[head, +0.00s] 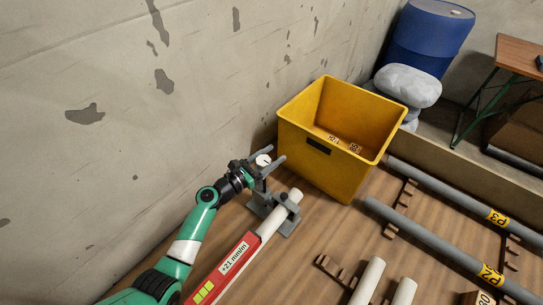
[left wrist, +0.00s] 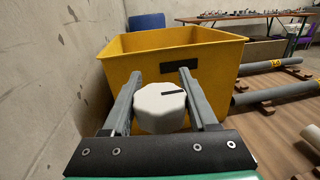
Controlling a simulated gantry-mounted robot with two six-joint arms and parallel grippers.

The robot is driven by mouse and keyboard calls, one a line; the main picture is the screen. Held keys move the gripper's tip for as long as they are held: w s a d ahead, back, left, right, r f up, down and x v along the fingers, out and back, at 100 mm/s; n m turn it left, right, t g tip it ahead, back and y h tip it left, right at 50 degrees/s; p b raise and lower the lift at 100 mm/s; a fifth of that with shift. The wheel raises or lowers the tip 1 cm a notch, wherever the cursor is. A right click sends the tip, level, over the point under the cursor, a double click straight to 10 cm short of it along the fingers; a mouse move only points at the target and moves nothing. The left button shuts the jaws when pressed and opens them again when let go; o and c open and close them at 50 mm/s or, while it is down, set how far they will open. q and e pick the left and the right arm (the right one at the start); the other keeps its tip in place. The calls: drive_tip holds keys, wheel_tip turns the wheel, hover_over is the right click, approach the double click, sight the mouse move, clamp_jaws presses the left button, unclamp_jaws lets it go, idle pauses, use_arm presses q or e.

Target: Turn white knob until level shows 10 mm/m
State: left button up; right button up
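The white knob (head: 263,160) shows in the head view on a grey clamp stand (head: 270,212) near the wall. In the left wrist view the white knob (left wrist: 162,107) has a dark mark on its top and lies between my fingers. My left gripper (head: 268,165) is open around it, with a gap visible at the fingertips. A white pipe (head: 290,202) rests in the stand. The red level (head: 235,258) lies along the pipe and its label reads +21 mm/m. My right gripper is not in view.
A yellow bin (head: 335,177) stands just beyond the stand. Grey pipes marked P3 (head: 450,191) and P2 (head: 440,242) lie on wooden supports at the right. White pipe pieces (head: 368,283) lie at the front right. The wall (head: 100,120) is close on the left.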

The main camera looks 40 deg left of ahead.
sight(258, 157)
use_arm(q)
drive_tip(key=c, duration=0.8)
drive_tip(key=shift+o, duration=0.2)
